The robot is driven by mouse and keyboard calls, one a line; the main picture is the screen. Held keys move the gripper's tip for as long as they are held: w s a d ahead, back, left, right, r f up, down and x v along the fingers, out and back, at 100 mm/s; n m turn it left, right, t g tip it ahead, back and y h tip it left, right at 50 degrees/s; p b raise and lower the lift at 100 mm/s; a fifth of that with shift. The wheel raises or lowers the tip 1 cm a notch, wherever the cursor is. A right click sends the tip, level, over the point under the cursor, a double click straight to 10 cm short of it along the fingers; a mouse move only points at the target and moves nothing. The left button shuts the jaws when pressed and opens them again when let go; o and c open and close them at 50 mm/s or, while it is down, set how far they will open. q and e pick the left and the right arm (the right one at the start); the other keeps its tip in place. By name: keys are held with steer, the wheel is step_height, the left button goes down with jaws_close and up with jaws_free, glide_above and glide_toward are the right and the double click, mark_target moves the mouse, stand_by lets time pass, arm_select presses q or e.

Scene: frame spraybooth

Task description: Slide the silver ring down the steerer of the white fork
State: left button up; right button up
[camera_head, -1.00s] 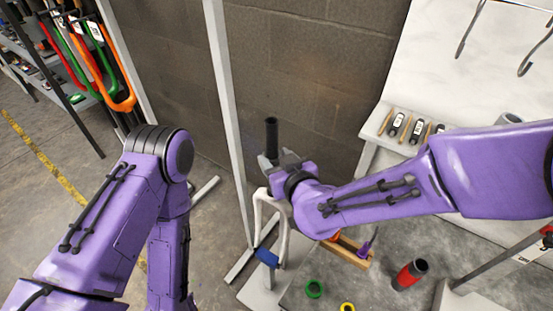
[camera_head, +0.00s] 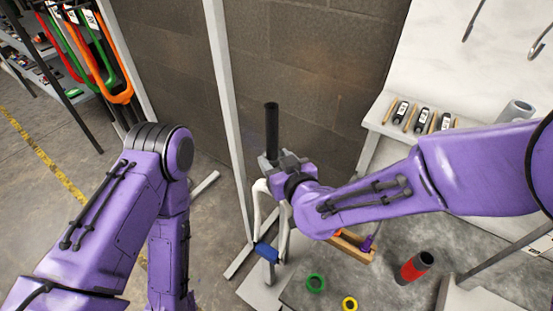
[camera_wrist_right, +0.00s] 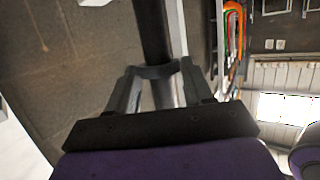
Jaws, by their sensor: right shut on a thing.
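The white fork (camera_head: 284,232) stands upright with its black steerer (camera_head: 271,128) pointing up. A blue piece (camera_head: 266,254) sits across its lower legs. My right gripper (camera_head: 270,160) is at the lower part of the steerer, just above the fork legs. In the right wrist view, my right gripper (camera_wrist_right: 155,75) has its fingers on both sides of the steerer (camera_wrist_right: 153,35). It is shut on the silver ring (camera_wrist_right: 157,70), a grey band around the steerer that is mostly hidden by the fingers. My left arm hangs at the left, and its gripper is out of view.
A grey upright post (camera_head: 228,120) stands just left of the fork. Coloured forks (camera_head: 90,50) hang at the far left.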

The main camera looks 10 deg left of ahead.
steer(key=shift+f+b, duration=0.55)
steer(key=shift+f, duration=0.35)
steer(key=shift+f, duration=0.1)
steer(key=shift+f+b, duration=1.7)
steer(key=shift+f, duration=0.5)
steer(key=shift+f+b, duration=0.5)
steer(key=shift+f, duration=0.3)
stand_by(0.8)
steer(key=o, duration=1.2)
steer(key=shift+c, duration=0.2)
